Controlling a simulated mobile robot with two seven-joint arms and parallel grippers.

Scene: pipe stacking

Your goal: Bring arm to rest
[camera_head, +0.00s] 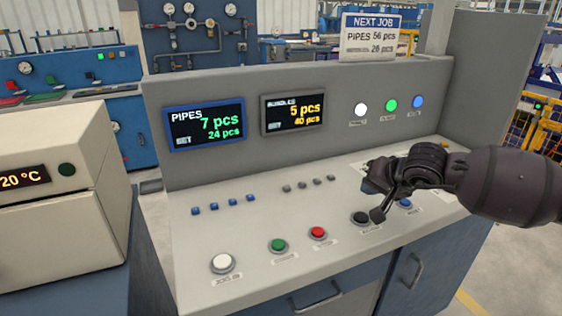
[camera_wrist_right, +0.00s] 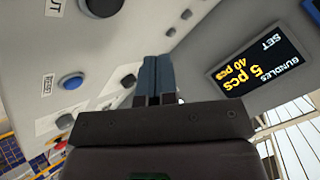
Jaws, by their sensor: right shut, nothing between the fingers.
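My right gripper (camera_head: 378,214) comes in from the right in the head view. Its fingertips are over the panel near the black button (camera_head: 361,218); I cannot tell whether they touch it. In the right wrist view the two fingers (camera_wrist_right: 155,80) lie together with nothing between them. The right arm (camera_head: 505,190) reaches across the right end of the console. My left gripper does not show.
The grey console (camera_head: 300,255) carries a white button (camera_head: 222,263), a green button (camera_head: 278,245), a red button (camera_head: 318,233) and a blue button (camera_head: 405,203). A pipes display (camera_head: 205,125) and a bundles display (camera_head: 293,112) face me. A beige box (camera_head: 60,220) stands left.

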